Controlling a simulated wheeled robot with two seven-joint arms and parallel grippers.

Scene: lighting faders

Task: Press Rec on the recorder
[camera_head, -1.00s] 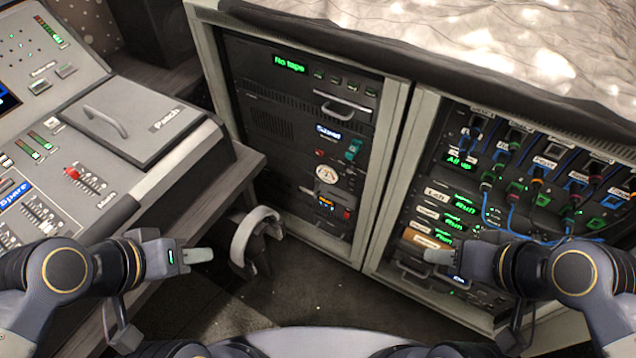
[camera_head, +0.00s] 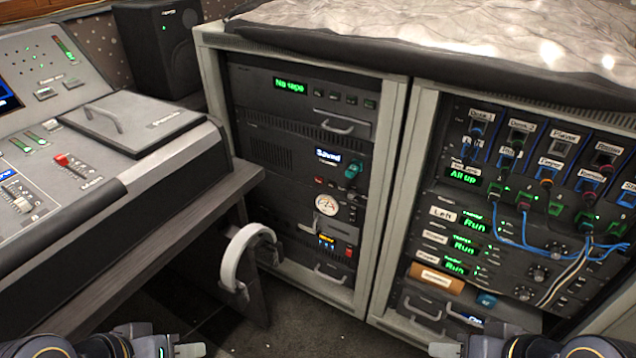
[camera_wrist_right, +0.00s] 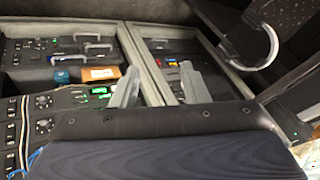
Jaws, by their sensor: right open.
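The recorder (camera_head: 292,101) is the dark top unit of the left rack in the head view. Its green display (camera_head: 290,86) appears to read "No tape". A row of small buttons (camera_head: 344,99) with green marks lies right of the display; their labels are too small to read. My left gripper (camera_head: 190,350) shows only its tip at the bottom edge, well below the recorder, so its opening is unclear. My right gripper (camera_head: 445,350) is at the bottom edge, below the right rack. In the right wrist view its two fingers (camera_wrist_right: 158,88) are apart with nothing between them.
A mixing desk (camera_head: 100,190) stands at the left, with headphones (camera_head: 240,255) hanging at its edge. The right rack (camera_head: 500,220) holds a patch panel with blue cables (camera_head: 520,238). A speaker (camera_head: 158,50) stands behind. Floor before the left rack is free.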

